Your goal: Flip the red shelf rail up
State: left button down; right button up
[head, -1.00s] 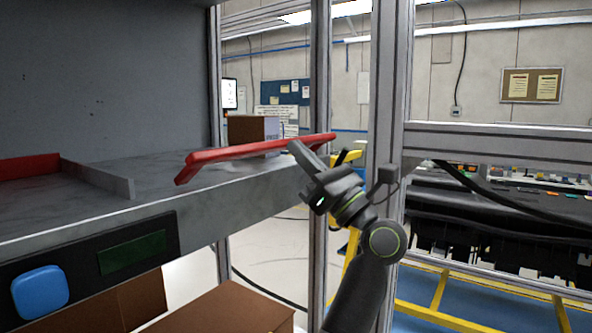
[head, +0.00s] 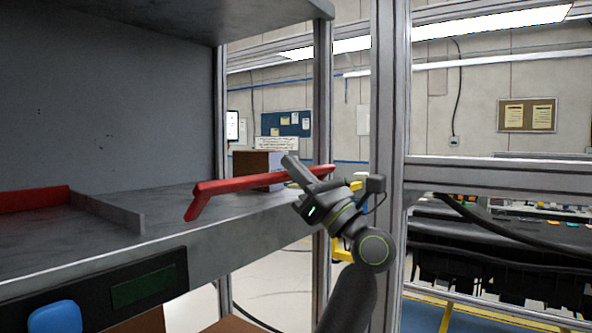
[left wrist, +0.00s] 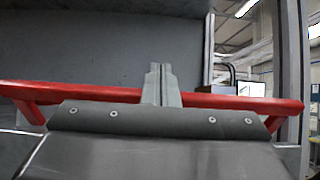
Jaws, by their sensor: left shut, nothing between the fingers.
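The red shelf rail (head: 240,184) is a bar with a bent left end, slanting out at the front edge of the grey shelf (head: 190,240). In the left wrist view the rail (left wrist: 85,92) runs across the picture with a downturned arm near each side. My left gripper (head: 288,160) is shut and empty. Its fingers cross the rail's right part, and the tips show above the bar in the head view. In the left wrist view the shut fingers (left wrist: 158,80) overlap the rail near its middle; I cannot tell whether they touch it. My right gripper is not in view.
A second red rail (head: 35,198) and a low grey divider (head: 108,213) are on the shelf at left. A brown box (head: 256,162) shows behind the rail. A metal post (head: 388,110) stands just right of my left gripper.

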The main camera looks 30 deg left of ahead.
pick_arm(q)
jog(key=shift+w, duration=0.1)
jog(key=shift+f, duration=0.1)
dwell(0.7)
jog(key=s+d+f+b, duration=0.1)
jog(key=d+f+b, duration=0.1)
jog(key=d+b, duration=0.5)
jog(key=shift+d, duration=2.95)
jog(key=shift+a+f, duration=0.1)
